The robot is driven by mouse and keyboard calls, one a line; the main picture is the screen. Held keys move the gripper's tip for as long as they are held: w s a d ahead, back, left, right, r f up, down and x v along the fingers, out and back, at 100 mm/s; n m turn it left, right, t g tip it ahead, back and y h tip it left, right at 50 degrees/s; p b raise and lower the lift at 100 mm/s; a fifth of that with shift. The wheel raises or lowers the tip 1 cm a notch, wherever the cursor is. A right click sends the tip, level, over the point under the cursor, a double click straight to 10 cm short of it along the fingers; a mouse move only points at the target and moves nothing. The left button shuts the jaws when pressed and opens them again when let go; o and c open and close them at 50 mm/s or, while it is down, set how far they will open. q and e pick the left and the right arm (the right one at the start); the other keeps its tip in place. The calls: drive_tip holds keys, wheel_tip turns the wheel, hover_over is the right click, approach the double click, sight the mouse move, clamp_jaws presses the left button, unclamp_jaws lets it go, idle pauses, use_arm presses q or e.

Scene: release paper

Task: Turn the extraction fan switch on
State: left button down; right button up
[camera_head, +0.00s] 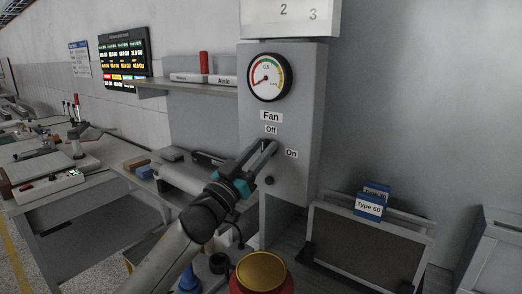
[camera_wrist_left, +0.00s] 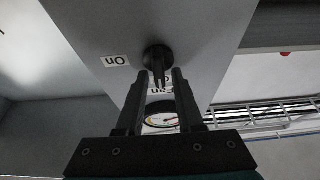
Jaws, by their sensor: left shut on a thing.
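The fan switch is a dark round knob with a narrow handle (camera_wrist_left: 157,57), on the grey panel (camera_head: 302,120) with Fan, Off and On labels. My left gripper (camera_head: 268,148) reaches it from the lower left in the head view. In the wrist view my left gripper (camera_wrist_left: 157,76) has its two fingers on either side of the knob's handle, shut on it. In that upside-down view the handle points towards the Off and Fan labels, away from the On label (camera_wrist_left: 115,60). In the head view the gripper hides the knob. My right gripper is not in view.
A round gauge (camera_head: 269,77) sits above the labels. A small dark round part (camera_head: 269,180) is below the gripper. A yellow-topped red object (camera_head: 262,270) stands in front. A framed board with a blue Type 60 card (camera_head: 369,206) is at right. A shelf (camera_head: 190,87) is left.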

use_arm(q)
drive_tip(key=shift+m, duration=0.4)
drive_tip(key=m+g+h+p, duration=0.1)
drive_tip(key=m, duration=0.3)
drive_tip(key=m+g+h+p, duration=0.1)
drive_tip(key=m+g, duration=0.1)
drive_tip(key=m, duration=0.1)
drive_tip(key=shift+s+d+m+h, duration=0.1)
drive_tip(key=shift+s+m+h, duration=0.05)
drive_tip(key=shift+m+h, duration=0.25)
drive_tip(key=shift+f+m+g+y+p, duration=0.15)
drive_tip(key=shift+m+g+p, duration=0.85)
drive_tip(key=shift+m, duration=1.25)
drive_tip(key=shift+f+m+g+y+p, duration=0.1)
drive_tip(key=shift+m+g+p, duration=0.85)
drive_tip(key=shift+m, duration=1.35)
drive_tip(key=shift+f+m+g+y+p, duration=0.15)
drive_tip(key=shift+m+g+p, duration=0.85)
drive_tip(key=shift+m, duration=1.25)
drive_tip(key=shift+r, duration=0.15)
drive_tip(key=c, duration=0.9)
unclamp_jaws()
drive_tip(key=shift+o, duration=0.2)
